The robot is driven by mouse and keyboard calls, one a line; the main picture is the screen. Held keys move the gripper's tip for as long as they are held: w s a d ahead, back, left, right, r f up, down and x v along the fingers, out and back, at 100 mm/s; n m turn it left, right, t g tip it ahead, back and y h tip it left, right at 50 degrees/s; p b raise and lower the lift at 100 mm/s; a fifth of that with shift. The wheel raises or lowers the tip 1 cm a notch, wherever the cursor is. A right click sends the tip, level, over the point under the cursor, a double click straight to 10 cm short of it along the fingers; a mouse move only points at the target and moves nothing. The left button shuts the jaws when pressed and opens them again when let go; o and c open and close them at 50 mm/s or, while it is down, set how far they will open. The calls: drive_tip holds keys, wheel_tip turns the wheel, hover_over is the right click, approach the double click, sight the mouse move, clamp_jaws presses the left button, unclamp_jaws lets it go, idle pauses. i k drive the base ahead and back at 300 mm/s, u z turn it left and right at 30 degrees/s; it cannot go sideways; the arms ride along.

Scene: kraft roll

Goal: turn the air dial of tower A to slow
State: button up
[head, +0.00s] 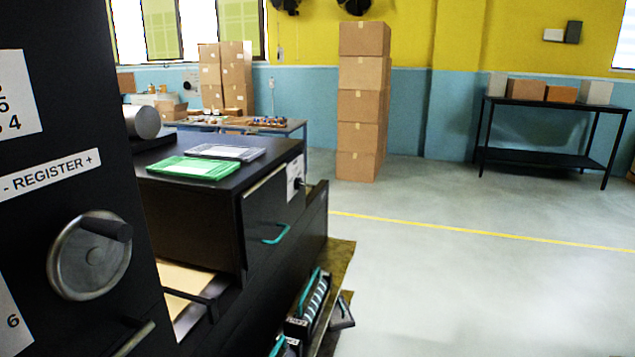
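No dial marked air or slow and no label reading tower A can be made out in the head view. A tall black machine panel (90,200) fills the left side, close by. It bears a grey metal handwheel (88,255) with a dark crank knob, below a white label (50,175) reading "- REGISTER +". A number plate (15,95) is above it, and another plate with a 6 is cut off at the lower left. My gripper is not in view.
A black machine body (195,220) with a green tray (195,167) on top and teal handles stands beside the panel. Stacked cartons (362,105) and a black shelf table (545,157) stand at the back. The grey floor (480,290) at right is clear.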

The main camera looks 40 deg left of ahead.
sight(298, 185)
drive_tip(key=z, duration=0.05)
drive_tip(key=i, duration=2.4)
drive_tip(key=u, duration=3.15)
